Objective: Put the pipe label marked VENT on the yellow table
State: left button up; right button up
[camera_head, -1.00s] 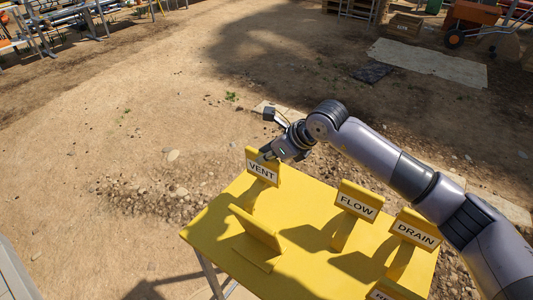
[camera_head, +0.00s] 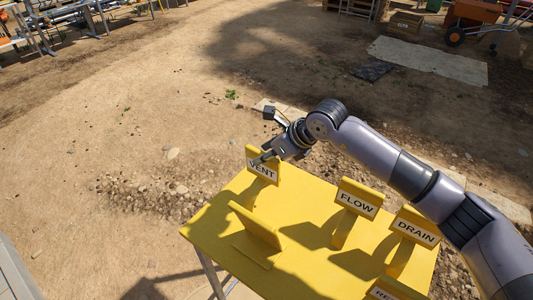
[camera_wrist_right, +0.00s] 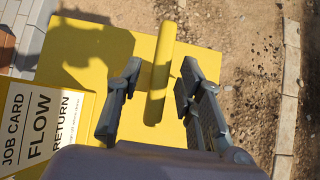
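The yellow pipe label marked VENT (camera_head: 264,173) is upright at the far left corner of the yellow table (camera_head: 310,262). My right gripper (camera_head: 262,158) is at its top, with one finger in front of the upper part of the word. In the right wrist view, the label (camera_wrist_right: 161,65) shows from above as a yellow bar between the two spread fingers of the right gripper (camera_wrist_right: 158,82). Gaps show on both sides. Whether the label's foot rests on the table is hard to tell. My left gripper is not in view.
Labels marked FLOW (camera_head: 357,203) and DRAIN (camera_head: 414,232) stand to the right, with another partly cut off (camera_head: 390,291) in front. A yellow board (camera_head: 256,228) stands nearer; its job card (camera_wrist_right: 38,125) reads FLOW, RETURN. Stony ground lies beyond the table.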

jog(key=shift+d+r, duration=0.1)
jog(key=shift+r, duration=0.1)
jog(key=b+v, duration=0.2)
jog(key=v, duration=0.9)
jog(key=shift+s+d+r, duration=0.2)
jog(key=shift+r, duration=0.1)
